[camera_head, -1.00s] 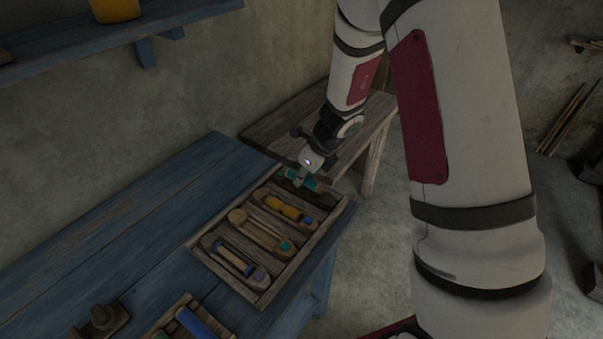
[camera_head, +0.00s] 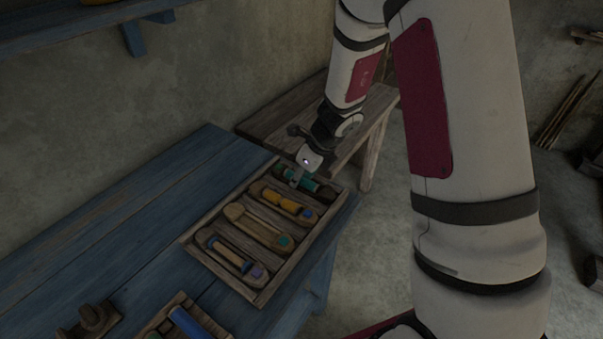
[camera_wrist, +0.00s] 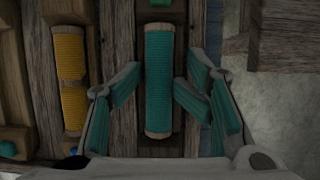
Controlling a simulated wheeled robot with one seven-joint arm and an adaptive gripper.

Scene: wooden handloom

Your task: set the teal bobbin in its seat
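The teal bobbin (camera_head: 308,184) is at the far row of the wooden tray (camera_head: 262,299). In the wrist view the bobbin (camera_wrist: 159,80) runs upright through the middle, over brown wood. My gripper (camera_head: 299,177) points down at the bobbin in the head view and hides part of it. Whether the bobbin rests fully in the wood below cannot be told.
The yellow bobbin (camera_head: 281,201) lies in the neighbouring row. A shuttle with a green mark (camera_head: 284,240) and one with a blue-ended bobbin (camera_head: 229,254) lie nearer. The tray stands on a blue table (camera_head: 140,215); a wooden bench (camera_head: 366,131) stands beyond its far end.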

